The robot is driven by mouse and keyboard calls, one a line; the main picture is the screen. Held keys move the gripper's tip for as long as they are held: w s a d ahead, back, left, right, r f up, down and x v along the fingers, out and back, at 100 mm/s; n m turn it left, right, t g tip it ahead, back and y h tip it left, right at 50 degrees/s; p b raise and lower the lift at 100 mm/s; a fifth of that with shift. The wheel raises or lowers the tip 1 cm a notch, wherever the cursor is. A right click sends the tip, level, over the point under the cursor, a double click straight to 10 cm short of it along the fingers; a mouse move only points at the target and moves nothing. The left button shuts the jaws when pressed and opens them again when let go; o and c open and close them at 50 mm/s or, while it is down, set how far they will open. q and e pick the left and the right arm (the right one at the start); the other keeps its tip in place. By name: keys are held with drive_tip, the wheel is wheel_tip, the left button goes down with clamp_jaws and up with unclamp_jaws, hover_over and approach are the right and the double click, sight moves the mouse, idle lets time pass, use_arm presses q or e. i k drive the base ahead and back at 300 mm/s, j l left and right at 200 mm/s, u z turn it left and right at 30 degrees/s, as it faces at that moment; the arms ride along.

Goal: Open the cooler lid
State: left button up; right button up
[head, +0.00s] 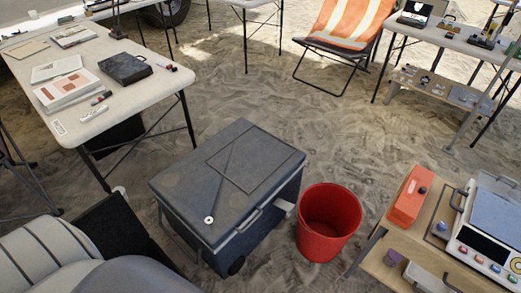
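A dark blue-grey cooler (232,194) stands on the sand in the middle of the head view. Its lid (175,182) is shut, lying flat on the body. The lid has a square outlined panel, and a thin dark line runs across it to a small white round piece (209,219). A grey handle (250,220) is on the front side near the lid's edge. A dark wheel (236,265) shows at its lower front. Neither of my grippers is in view.
A red bucket (327,224) stands close to the cooler's right. A wooden table (377,267) with an orange case (410,195) is at the lower right. A white table (140,91) is at the upper left. Open sand (265,100) lies behind the cooler. A grey striped seat-like object (45,255) is at lower left.

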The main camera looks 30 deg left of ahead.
sight(213, 188)
drive_tip(key=u, duration=0.9)
drive_tip(key=k+j+z, duration=0.1)
drive_tip(key=z, duration=0.25)
drive_tip(key=j, duration=0.1)
